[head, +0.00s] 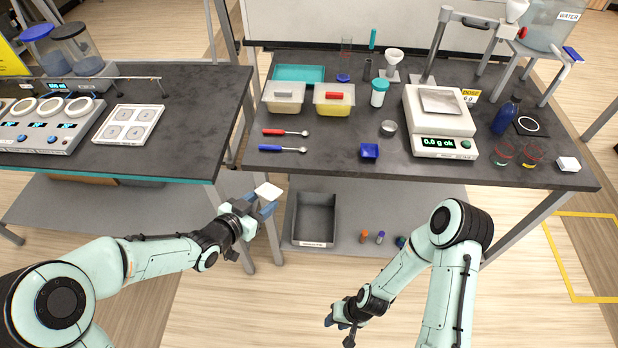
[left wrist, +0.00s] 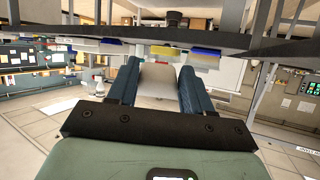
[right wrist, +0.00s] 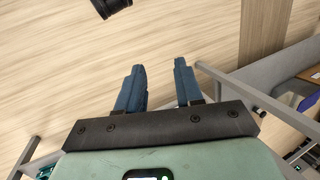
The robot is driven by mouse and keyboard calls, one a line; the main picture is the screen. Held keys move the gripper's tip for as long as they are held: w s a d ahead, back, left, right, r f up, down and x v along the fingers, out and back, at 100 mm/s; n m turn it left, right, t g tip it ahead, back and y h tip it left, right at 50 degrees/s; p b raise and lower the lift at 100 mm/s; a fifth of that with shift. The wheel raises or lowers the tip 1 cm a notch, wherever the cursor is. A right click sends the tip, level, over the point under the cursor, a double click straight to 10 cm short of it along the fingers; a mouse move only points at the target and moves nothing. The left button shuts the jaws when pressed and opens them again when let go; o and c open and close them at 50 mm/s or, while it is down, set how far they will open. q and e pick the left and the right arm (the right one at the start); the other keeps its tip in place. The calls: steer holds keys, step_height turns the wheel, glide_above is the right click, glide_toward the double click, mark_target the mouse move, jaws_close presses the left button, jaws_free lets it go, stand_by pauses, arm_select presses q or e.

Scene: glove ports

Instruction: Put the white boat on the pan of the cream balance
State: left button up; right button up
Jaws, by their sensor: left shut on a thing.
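The white boat (head: 268,191) is between the fingers of my left gripper (head: 260,207), in front of the gap between the two tables. In the left wrist view the white boat (left wrist: 157,82) sits between both blue fingers, which are shut on it. The cream balance (head: 437,122) stands on the right table, its display reading about 0.0 g. Its square metal pan (head: 441,101) looks empty. My right gripper (head: 341,322) is low in front of the right table. In the right wrist view its fingers (right wrist: 159,85) are apart with nothing between them.
A blue boat (head: 369,151) and a round metal dish (head: 388,128) stand left of the balance. Two spoons (head: 284,149) lie at the table's left. Glasses (head: 503,153) and a blue bottle (head: 505,117) are right of the balance. A grey tray (head: 315,218) is on the lower shelf.

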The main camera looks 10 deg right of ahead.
steer(key=w+r+n+t, duration=0.1)
steer(key=w+r, duration=0.4)
steer(key=w, duration=0.5)
steer(key=n+t+y, duration=0.3)
steer(key=n+y, duration=0.2)
steer(key=n, duration=0.3)
glide_toward(275, 189)
steer(key=x, duration=0.8)
steer(key=shift+w, duration=0.1)
jaws_close()
steer(key=shift+f, duration=0.1)
